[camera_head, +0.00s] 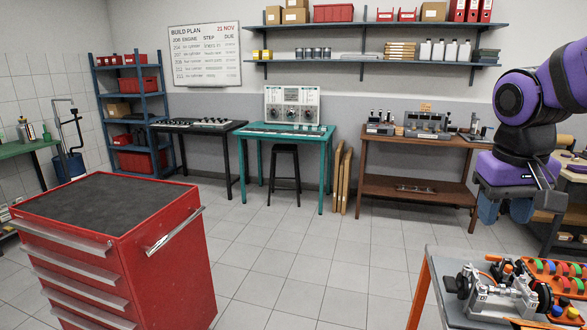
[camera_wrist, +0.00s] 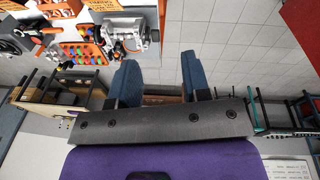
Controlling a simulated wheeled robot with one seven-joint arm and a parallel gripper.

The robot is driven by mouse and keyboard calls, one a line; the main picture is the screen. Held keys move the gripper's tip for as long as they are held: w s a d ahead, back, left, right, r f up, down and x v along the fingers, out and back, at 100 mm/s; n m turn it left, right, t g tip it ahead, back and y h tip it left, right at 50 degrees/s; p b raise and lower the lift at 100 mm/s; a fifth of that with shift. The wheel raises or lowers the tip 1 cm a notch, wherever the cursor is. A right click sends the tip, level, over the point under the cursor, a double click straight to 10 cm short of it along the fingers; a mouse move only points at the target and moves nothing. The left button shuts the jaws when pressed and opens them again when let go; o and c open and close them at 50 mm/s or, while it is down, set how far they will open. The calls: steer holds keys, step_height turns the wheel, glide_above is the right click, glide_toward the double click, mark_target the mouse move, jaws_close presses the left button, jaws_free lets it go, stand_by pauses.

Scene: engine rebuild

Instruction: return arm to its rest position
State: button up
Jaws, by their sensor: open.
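My arm, purple and black, is raised at the right edge of the head view. My gripper (camera_head: 505,212) hangs below its wrist, with two blue fingers spread apart. In the wrist view my gripper (camera_wrist: 160,75) is open, and nothing is between the fingers. It is in the air, clear of the grey-topped bench (camera_head: 449,284), which is lower right in the head view. Part of my arm is cut off by the picture edge.
A metal engine assembly (camera_head: 502,296) and colourful small parts (camera_head: 562,280) are on the bench. A red tool cabinet (camera_head: 120,235) stands at left. A brown table (camera_head: 415,142) and a teal table (camera_head: 290,133) stand along the wall. The tiled floor (camera_head: 300,270) between is clear.

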steer(key=s+a+r+t, duration=0.1)
steer(key=s+t, duration=0.1)
steer(key=s, duration=0.3)
steer(key=s+a+r+n+t+y, duration=0.1)
steer(key=s+t, duration=0.1)
steer(key=s, duration=0.3)
steer(key=shift+s+a+r+n, duration=0.2)
steer(key=shift+s+a+n, duration=0.1)
steer(key=shift+s, duration=0.1)
steer(key=shift+d, duration=0.1)
